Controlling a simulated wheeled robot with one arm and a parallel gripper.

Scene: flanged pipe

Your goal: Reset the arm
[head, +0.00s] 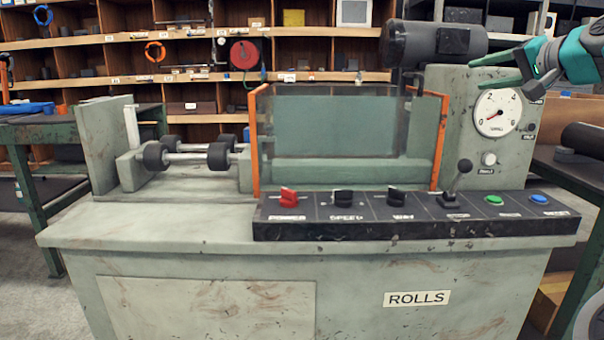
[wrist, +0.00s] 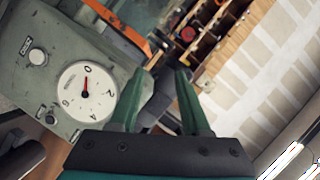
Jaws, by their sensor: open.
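My gripper (head: 497,72) is at the upper right of the head view, in front of the machine's right-hand post and just above the round white gauge (head: 498,113). Its two green fingers are apart with nothing between them. In the wrist view the open fingers (wrist: 158,98) point towards the shelves, and the gauge (wrist: 86,92) lies to their left with its red needle near 0. My teal arm comes in from the right edge of the head view.
The rolls machine has a control panel (head: 415,215) with knobs, a lever (head: 459,177) and buttons. An orange-framed clear guard (head: 348,130) stands behind the panel. A dark motor (head: 432,44) sits left of my gripper. Shelves (head: 120,75) stand behind.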

